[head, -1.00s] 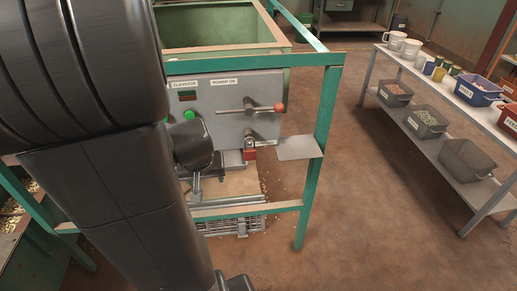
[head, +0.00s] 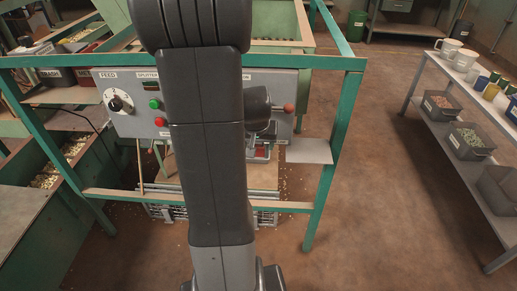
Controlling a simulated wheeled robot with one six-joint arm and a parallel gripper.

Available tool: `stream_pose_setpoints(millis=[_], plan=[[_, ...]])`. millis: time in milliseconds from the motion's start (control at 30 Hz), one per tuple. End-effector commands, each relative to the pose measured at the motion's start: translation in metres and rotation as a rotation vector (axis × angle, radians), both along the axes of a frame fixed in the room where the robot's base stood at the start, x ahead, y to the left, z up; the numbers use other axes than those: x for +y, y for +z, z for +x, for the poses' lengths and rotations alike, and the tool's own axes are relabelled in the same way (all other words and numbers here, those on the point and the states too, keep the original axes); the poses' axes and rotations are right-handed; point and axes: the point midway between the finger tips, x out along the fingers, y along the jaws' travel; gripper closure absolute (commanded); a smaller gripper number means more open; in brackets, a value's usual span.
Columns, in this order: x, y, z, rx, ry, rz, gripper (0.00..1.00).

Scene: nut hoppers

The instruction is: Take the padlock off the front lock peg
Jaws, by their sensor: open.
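The red padlock (head: 260,153) hangs low on the right part of the grey control panel, left of a small metal shelf. It is small and partly covered. The lock peg behind it is not clear to see. My gripper (head: 254,148) is just below my dark wrist, in front of the panel and beside or around the padlock in the picture. Its jaws are open, but the fingertips are small and hard to make out. I cannot tell whether they touch the padlock. My own arm hides the middle of the panel.
The panel (head: 130,118) has a knob, buttons and a lever with an orange knob (head: 289,108). The green frame (head: 342,120) and small metal shelf (head: 308,151) stand close right of the padlock. Open floor (head: 400,220) lies farther right, before a rack with bins.

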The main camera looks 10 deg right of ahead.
Motion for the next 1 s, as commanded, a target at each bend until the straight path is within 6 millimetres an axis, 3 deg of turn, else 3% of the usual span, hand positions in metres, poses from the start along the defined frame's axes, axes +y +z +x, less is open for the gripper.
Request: stream_pose_setpoints(millis=[100,300,600,667,867,1000], plan=[[-0.006,-0.001,0.019,0.002,-0.002,0.001,0.36],[-0.008,-0.024,0.026,0.002,0.000,0.000,0.36],[-0.008,-0.028,0.027,0.000,0.000,0.000,0.36],[-0.008,-0.028,0.027,0.000,0.000,0.000,0.44],[-0.008,-0.028,0.027,0.000,0.000,0.000,0.83],[-0.008,-0.027,0.027,-0.001,0.000,0.000,0.87]])
